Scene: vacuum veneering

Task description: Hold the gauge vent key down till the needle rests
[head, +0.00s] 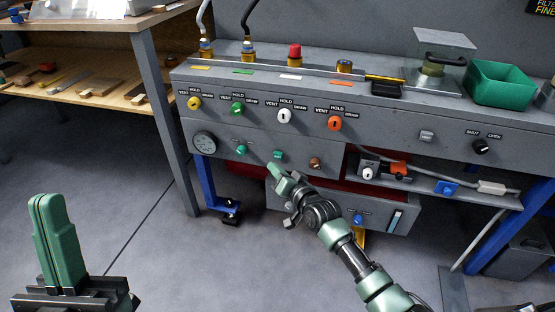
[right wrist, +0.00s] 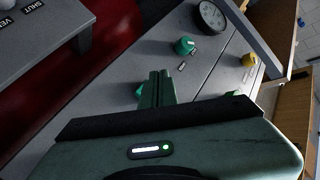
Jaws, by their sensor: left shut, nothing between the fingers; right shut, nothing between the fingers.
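The round gauge (head: 204,142) is on the left of the grey panel; its needle is too small to read. It also shows in the right wrist view (right wrist: 212,16). One green key (head: 240,149) is right of the gauge and clear in the right wrist view (right wrist: 185,45). A second green key (head: 278,155) is further right. My right gripper (head: 273,170) is shut and empty, its fingertips (right wrist: 158,78) close to this second key, partly hiding it; contact cannot be told. Their small labels are unreadable. My left gripper (head: 52,203) is shut and empty, far from the panel.
Yellow (head: 194,103), green (head: 238,109), white (head: 284,115) and orange (head: 335,122) valve knobs line the upper panel. A brown knob (head: 315,163) is right of the second green key. A shelf with a cable (head: 450,180) juts out at right. Floor at left is open.

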